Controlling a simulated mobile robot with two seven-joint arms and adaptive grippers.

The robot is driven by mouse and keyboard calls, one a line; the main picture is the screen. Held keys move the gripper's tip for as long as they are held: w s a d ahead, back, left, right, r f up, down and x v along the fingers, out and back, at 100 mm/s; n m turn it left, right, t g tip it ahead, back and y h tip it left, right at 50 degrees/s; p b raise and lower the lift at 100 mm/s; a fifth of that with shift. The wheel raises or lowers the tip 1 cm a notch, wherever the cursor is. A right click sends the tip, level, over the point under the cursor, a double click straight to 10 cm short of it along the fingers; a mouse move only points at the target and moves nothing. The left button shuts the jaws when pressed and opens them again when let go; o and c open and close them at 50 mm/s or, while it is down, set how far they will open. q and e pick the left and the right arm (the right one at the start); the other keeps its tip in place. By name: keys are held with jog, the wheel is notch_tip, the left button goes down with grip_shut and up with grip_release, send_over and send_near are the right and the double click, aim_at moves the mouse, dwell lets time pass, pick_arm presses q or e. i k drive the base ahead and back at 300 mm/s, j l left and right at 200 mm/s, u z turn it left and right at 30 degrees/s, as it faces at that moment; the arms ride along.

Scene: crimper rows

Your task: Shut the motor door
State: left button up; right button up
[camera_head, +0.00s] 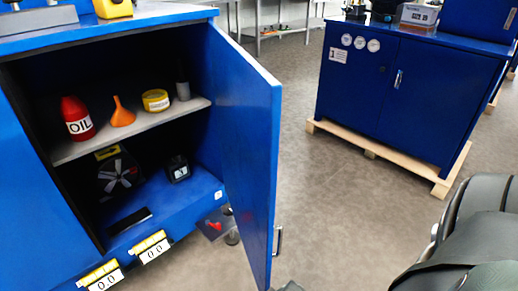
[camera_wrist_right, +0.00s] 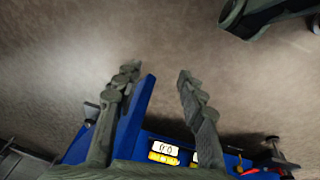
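The motor door (camera_head: 245,150) is a blue cabinet door standing wide open, hinged on the right side of the cabinet opening. Its metal handle (camera_head: 278,240) is on the outer face near the free edge. In the right wrist view the blue door (camera_wrist_right: 138,115) shows edge-on, between the fingers and close beside the left-hand one; whether they touch I cannot tell. My right gripper (camera_wrist_right: 158,72) is open with nothing clamped in it. In the head view, my right arm comes in at the lower right and its fingers are mostly out of frame. My left gripper is not in view.
Inside the cabinet are a red oil bottle (camera_head: 76,118), an orange funnel (camera_head: 122,112), a yellow tin (camera_head: 155,100) and a fan-like part (camera_head: 120,175). A second blue cabinet (camera_head: 405,95) stands on a wooden pallet (camera_head: 360,148). The floor between is clear.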

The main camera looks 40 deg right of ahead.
aim_at(248, 99)
jog(key=l+z, duration=0.2)
jog(key=l, duration=0.45)
jog(key=i+l+z, duration=0.2)
jog(key=l, duration=0.45)
jog(key=k, duration=0.1)
